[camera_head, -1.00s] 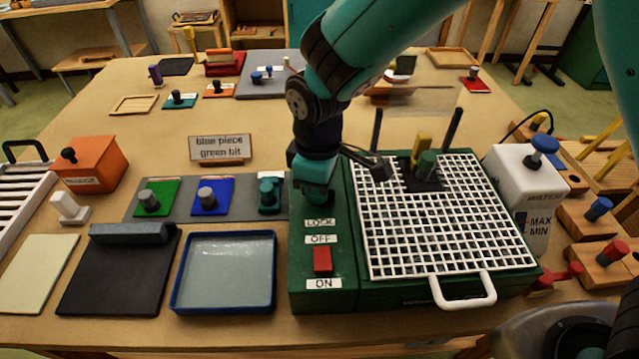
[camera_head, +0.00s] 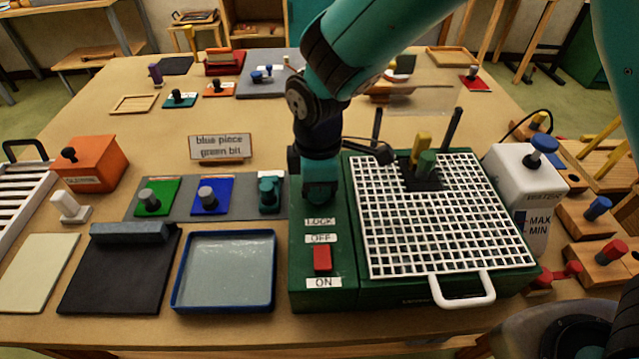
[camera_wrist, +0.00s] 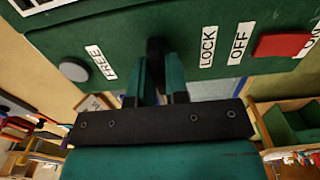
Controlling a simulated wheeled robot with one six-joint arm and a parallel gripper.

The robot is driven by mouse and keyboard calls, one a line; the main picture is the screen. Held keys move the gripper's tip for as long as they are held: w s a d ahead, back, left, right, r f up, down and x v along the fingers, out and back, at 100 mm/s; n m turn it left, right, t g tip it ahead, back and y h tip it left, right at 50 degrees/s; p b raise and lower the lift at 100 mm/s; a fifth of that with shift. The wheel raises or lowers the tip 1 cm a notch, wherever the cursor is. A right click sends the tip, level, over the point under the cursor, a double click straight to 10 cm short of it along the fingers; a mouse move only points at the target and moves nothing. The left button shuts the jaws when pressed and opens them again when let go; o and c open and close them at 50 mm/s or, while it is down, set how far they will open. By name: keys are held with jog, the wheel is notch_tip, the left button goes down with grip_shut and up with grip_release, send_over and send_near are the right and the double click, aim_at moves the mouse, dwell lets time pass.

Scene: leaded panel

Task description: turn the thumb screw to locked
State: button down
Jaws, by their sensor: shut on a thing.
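The thumb screw (camera_wrist: 155,47) shows in the wrist view as a dark upright piece on the green machine housing, between the FREE label (camera_wrist: 101,62) and the LOCK label (camera_wrist: 208,46). My gripper (camera_wrist: 160,75) is shut on it, one teal finger on each side. The fingers hide most of the screw, so its exact angle is hard to read. In the head view my gripper (camera_head: 318,195) stands over the housing (camera_head: 300,250), behind the LOCK label (camera_head: 319,222), and hides the screw.
A red switch (camera_head: 322,259) sits between OFF and ON on the housing. A white grid (camera_head: 430,260) with green and yellow pieces lies to the right. A grey round knob (camera_wrist: 73,68) is beside FREE. A blue tray (camera_head: 225,308) and a grey strip of knobbed pieces lie left.

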jog(key=c, duration=1.1)
grip_release()
jog(key=shift+r, duration=0.15)
notch_tip(320, 180, up, 17)
jog(key=shift+r+b, duration=0.1)
jog(key=shift+b, duration=1)
jog(key=s+d+f+m+y, duration=0.1)
jog(key=s+d+m, duration=0.2)
jog(key=s, duration=0.2)
jog(key=s+d+m+y, duration=0.1)
jog(key=s+d+m, duration=0.3)
jog(key=s, duration=0.1)
jog(key=s+d+f+m+y, duration=0.1)
jog(key=s+d+m+y, duration=0.1)
jog(key=s, duration=0.4)
jog(key=shift+s+d+f+m, duration=0.1)
jog(key=shift+d+f+m, duration=0.1)
jog(key=shift+d+m, duration=0.35)
jog(key=shift+d+f+m, duration=0.15)
jog(key=shift+d+m, duration=0.2)
jog(key=shift+d, duration=0.35)
